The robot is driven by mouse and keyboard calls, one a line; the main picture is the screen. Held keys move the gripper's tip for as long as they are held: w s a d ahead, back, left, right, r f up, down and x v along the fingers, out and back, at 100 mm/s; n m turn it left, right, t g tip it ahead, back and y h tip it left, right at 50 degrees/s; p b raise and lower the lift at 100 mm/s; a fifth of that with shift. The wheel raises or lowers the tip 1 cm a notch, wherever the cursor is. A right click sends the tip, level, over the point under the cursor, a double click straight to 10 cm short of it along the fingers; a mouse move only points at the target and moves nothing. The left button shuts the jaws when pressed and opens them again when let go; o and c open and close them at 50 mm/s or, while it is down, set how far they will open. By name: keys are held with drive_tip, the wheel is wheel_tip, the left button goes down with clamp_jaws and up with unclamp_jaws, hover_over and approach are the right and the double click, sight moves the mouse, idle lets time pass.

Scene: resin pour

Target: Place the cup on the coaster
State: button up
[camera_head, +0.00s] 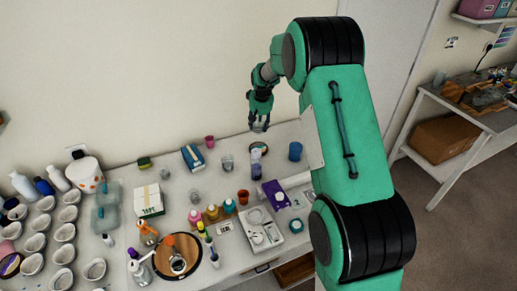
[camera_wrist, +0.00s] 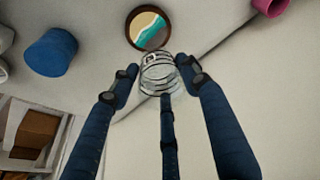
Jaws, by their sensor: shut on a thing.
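My gripper (camera_head: 261,118) is shut on a clear ribbed cup (camera_wrist: 158,73), with a finger on each side of it in the wrist view. In the head view the held cup (camera_head: 260,127) is small and partly hidden by the fingers. The round coaster (camera_wrist: 148,30) has a brown rim and a teal, white and sand-coloured face. In the wrist view it lies just above the cup, its lower edge close to the cup's outline. In the head view the coaster (camera_head: 258,149) lies on the table below my gripper. The cup appears held above the table, apart from the coaster.
A blue cup (camera_head: 295,151) stands right of the coaster, and it also shows in the wrist view (camera_wrist: 50,52). A pink cup (camera_head: 209,142) and clear cups (camera_head: 227,163) stand to the left. Bottles, a scale (camera_head: 262,232) and several white cups crowd the table's nearer part.

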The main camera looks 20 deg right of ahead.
sight(260, 129)
drive_tip(key=shift+f, duration=0.1)
drive_tip(key=shift+f+b, duration=0.3)
drive_tip(key=shift+f, duration=2.1)
drive_tip(key=shift+f+b, duration=0.4)
drive_tip(key=shift+f, duration=2.1)
drive_tip(key=shift+f, duration=0.1)
drive_tip(key=o, duration=0.9)
drive_tip(key=p+v, duration=0.1)
drive_tip(key=v, duration=1.1)
drive_tip(key=shift+p, duration=0.35)
